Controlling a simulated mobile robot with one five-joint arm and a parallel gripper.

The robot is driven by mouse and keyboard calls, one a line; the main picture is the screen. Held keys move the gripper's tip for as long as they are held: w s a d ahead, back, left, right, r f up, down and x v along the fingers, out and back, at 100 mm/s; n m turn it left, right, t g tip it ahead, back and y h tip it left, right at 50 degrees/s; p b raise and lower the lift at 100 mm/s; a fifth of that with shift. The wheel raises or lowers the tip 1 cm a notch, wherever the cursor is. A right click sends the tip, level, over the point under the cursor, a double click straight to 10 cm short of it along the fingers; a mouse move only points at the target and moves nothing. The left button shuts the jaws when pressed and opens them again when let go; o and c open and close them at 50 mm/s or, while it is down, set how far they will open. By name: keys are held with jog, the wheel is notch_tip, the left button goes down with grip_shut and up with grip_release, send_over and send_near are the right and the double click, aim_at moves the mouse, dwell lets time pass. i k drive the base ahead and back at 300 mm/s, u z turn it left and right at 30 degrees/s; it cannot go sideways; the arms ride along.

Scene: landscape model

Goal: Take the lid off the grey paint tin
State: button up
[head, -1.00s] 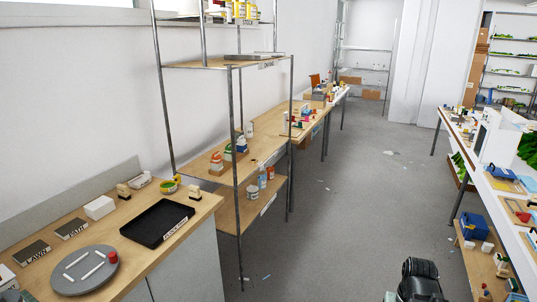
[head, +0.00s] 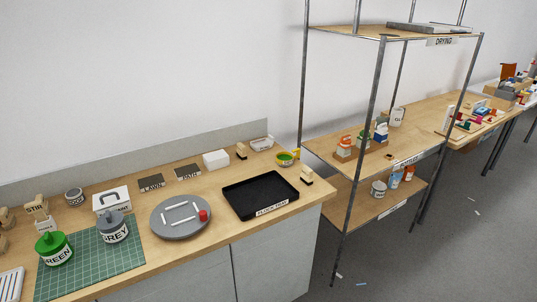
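The grey paint tin (head: 114,232) stands upright on a green cutting mat (head: 128,262) at the lower left of the head view. Its label reads GREY, and a grey lid (head: 112,217) with a knob sits on top of it. A green-lidded tin labelled GREEN (head: 56,249) stands to its left on the same mat. My gripper is not in view.
A white box (head: 112,201) stands close behind the grey tin. A round grey tray (head: 167,223) with white sticks and a red item lies to its right. Further right are a black flock tray (head: 244,187) and metal shelving (head: 373,110). Grey floor is open at right.

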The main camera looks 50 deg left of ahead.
aim_at(110, 220)
jog(key=u, duration=4.05)
jog(key=i, duration=1.05)
